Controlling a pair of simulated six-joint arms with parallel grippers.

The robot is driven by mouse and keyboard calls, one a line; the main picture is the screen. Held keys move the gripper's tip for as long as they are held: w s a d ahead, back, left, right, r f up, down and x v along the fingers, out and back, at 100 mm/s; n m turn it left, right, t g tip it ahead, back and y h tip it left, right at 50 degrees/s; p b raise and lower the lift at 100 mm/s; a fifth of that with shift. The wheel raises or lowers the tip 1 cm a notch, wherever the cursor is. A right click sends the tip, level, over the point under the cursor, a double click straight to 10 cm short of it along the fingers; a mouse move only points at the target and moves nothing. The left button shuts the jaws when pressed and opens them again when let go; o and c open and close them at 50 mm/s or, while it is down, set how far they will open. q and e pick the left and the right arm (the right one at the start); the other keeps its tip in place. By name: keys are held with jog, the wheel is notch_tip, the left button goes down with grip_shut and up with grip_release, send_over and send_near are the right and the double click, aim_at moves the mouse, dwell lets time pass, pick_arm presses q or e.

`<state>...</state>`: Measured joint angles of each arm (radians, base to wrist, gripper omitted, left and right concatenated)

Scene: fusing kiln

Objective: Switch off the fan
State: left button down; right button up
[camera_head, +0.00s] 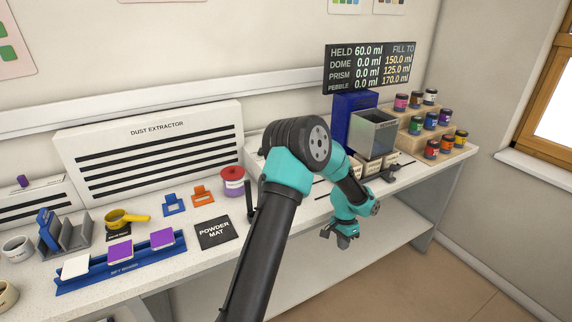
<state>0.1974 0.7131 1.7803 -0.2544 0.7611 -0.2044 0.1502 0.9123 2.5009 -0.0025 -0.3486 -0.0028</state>
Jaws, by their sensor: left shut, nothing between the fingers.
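A white dust extractor (150,134) with dark horizontal slots stands against the wall at the back left of the bench. It is the only fan-like thing I can make out, and I cannot tell whether it is running. A dark upright lever-like piece (250,202) stands at the bench front just left of my arm; its base is partly hidden. My left gripper (342,240) is shut and empty, pointing down in front of the bench's front edge, well right of the dust extractor. My left arm hides the middle of the bench. My right gripper is not in view.
A black powder mat (217,232), a blue rack (120,262) with tiles, a yellow scoop (127,218) and a red-lidded jar (233,180) crowd the left bench. A grey open-topped hopper (372,133) and stepped paint jars (431,121) stand at right. A readout board (370,66) hangs behind.

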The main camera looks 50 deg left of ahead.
pick_arm(q)
jog(key=w+a+r+y, duration=0.1)
jog(key=w+a+r, duration=0.1)
jog(key=a+r, duration=0.7)
jog(key=w+a+r+y, duration=0.1)
jog(key=w+a+r, duration=0.1)
jog(key=a+r, duration=0.65)
jog(key=s+a+r, duration=0.2)
jog(key=a+r, duration=0.1)
jog(key=r, duration=0.6)
jog(key=s+a+r+g, duration=0.1)
jog(key=s+a+r, duration=0.2)
jog(key=r, duration=0.7)
jog(key=shift+s+a+y, duration=0.3)
jog(key=shift+a+y, duration=0.1)
jog(key=x, duration=1.4)
jog(key=shift+w, duration=0.1)
